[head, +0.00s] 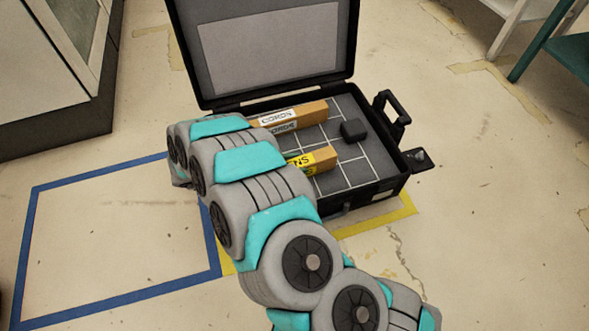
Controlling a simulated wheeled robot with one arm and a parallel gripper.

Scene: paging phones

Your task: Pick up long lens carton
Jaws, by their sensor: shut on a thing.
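A carton labelled CORDS (304,114) lies behind the lens carton. A small dark block (354,130) sits to its right. The case lid (268,45) stands open at the back. Blue tape (118,304) marks clear floor at left. A teal-legged table (546,45) is at upper right.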

